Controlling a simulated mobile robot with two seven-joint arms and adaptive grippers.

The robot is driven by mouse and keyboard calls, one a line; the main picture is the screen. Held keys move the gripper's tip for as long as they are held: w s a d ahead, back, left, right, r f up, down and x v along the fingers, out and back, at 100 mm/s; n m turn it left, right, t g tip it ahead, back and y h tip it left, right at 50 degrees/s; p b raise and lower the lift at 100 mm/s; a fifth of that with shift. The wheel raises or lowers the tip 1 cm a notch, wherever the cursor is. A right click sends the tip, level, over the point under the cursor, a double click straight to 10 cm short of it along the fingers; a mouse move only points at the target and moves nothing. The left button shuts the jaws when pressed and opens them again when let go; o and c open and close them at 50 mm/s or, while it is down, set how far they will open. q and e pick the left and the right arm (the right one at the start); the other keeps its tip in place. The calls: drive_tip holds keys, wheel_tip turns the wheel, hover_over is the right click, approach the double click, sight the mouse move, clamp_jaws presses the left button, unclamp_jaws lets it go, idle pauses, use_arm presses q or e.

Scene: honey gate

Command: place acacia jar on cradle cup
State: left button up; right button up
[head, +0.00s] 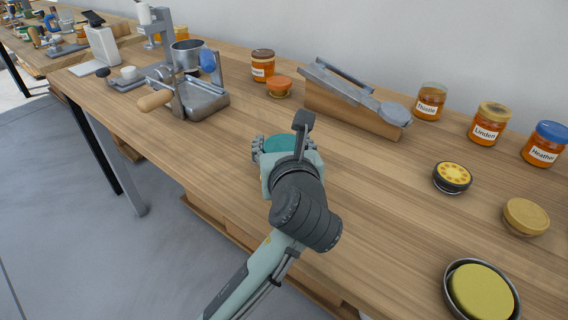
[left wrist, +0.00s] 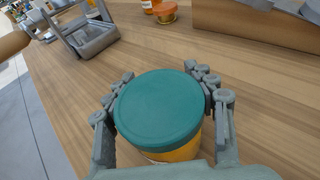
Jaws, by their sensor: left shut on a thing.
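My left gripper (head: 281,141) is shut around a jar with a teal lid (left wrist: 160,107). In the left wrist view its fingers press on both sides of the jar, and amber honey shows under the lid. The jar's label is hidden, so I cannot read whether it says acacia. In the head view only part of the teal lid (head: 287,143) shows. I cannot tell if the jar touches the table. A grey round cup-like piece (head: 394,114) sits at the low right end of a sloped wooden block (head: 345,107); it may be the cradle cup. My right gripper is not in view.
Jars labelled Thistle (head: 430,102), Linden (head: 489,123) and Heather (head: 545,144) line the back right. A metal press with a wooden handle (head: 155,100) stands left. An orange-lidded jar (head: 279,86) is behind. A yellow round pad in a dish (head: 481,291) lies front right. The middle table is clear.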

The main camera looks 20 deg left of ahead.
use_arm(q)
clamp_jaws()
idle(0.6)
